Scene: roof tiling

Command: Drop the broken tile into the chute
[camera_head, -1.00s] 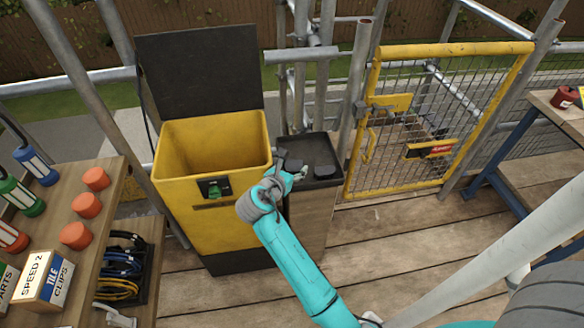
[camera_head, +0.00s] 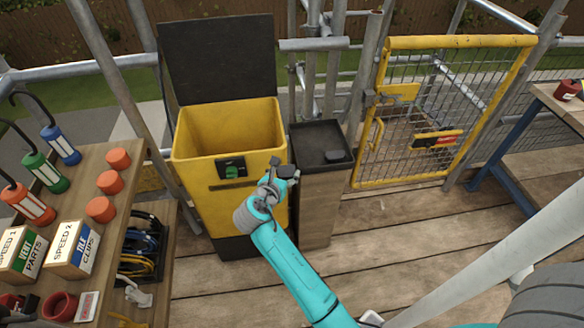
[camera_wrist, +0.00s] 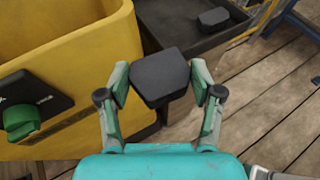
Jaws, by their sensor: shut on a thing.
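My gripper (camera_wrist: 160,88) is shut on a dark grey broken tile piece (camera_wrist: 160,76), held between its two fingers in the wrist view. In the head view my gripper (camera_head: 274,178) is in front of the yellow chute (camera_head: 205,180), near its right front corner and below its rim. The chute is open at the top, with its black lid (camera_head: 217,60) raised behind it. Its yellow wall (camera_wrist: 60,45) fills the left of the wrist view. The chute's inside bottom is hidden.
A dark tray (camera_head: 312,140) on a wooden stand is right of the chute and holds another dark piece (camera_head: 337,155). A yellow mesh gate (camera_head: 430,110) is farther right. A shelf (camera_head: 130,185) with orange pots is at left. Floorboards are clear at front right.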

